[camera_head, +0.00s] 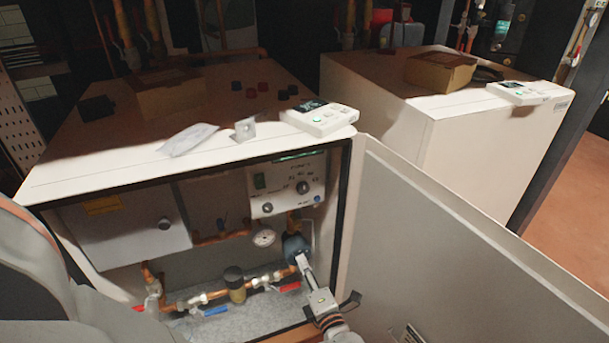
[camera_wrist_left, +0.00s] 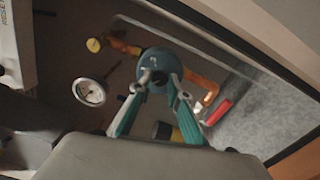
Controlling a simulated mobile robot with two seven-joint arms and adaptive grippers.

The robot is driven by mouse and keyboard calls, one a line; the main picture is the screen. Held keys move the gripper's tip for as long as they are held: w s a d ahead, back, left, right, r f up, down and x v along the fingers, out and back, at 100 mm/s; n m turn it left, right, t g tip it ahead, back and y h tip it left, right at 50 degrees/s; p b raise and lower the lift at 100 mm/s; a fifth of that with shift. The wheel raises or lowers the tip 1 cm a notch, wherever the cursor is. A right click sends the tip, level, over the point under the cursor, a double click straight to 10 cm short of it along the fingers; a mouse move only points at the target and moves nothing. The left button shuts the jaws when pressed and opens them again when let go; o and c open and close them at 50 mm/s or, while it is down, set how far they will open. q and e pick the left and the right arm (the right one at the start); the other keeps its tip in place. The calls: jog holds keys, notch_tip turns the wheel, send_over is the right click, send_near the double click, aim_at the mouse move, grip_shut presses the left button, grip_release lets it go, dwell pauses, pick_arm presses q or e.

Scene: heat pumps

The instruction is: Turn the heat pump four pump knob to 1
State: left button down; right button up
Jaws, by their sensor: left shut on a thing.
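The open heat pump cabinet (camera_head: 352,180) stands in front of me with its door (camera_head: 470,265) swung out to the right. Inside is a blue-grey round pump (camera_head: 293,244) on copper pipes, low on the right. My left gripper (camera_head: 302,262) reaches it from the front. In the left wrist view, the two fingers of the left gripper (camera_wrist_left: 160,82) close on the small knob at the middle of the pump face (camera_wrist_left: 157,61). The fingertips hide most of the knob, and I cannot read its setting. My right gripper is not in view.
A control panel (camera_head: 286,185) with knobs sits above the pump. A second closed cabinet (camera_head: 470,145) stands at the right. The door leaves limited room on the right.

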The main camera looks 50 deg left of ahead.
pick_arm(q)
jog(key=c, duration=1.9)
grip_release()
jog(key=shift+d, duration=0.1)
jog(key=v, duration=0.7)
jog(key=shift+d, duration=0.25)
jog(key=shift+s, duration=0.1)
